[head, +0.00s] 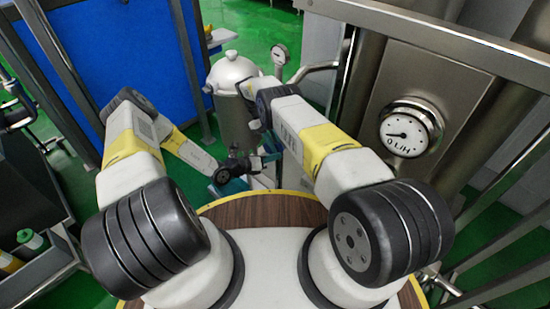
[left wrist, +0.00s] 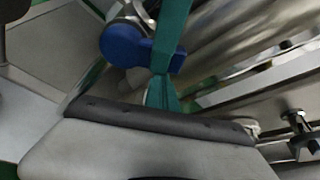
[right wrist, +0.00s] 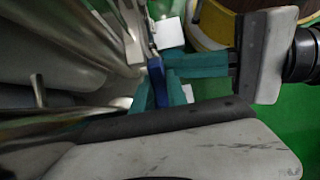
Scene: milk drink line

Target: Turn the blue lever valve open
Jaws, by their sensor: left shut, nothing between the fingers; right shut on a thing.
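The blue lever (right wrist: 157,78) shows in the right wrist view between the teal fingertips of my right gripper (right wrist: 160,94), which is shut on it. The lever (left wrist: 128,45) also shows in the left wrist view, a rounded blue handle partly crossed by a teal finger. My left gripper (left wrist: 161,88) is shut and empty, with its fingertips close beside the lever; I cannot tell if they touch it. In the head view the two grippers are close together at the middle, and I cannot make out the lever there.
A lidded steel can (head: 233,78) stands beyond the grippers. A round dial gauge (head: 407,130) is on a steel panel at the right, and a smaller gauge (head: 280,54) is by the can. Steel pipes run close to the grippers. A blue panel (head: 120,70) is at the left.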

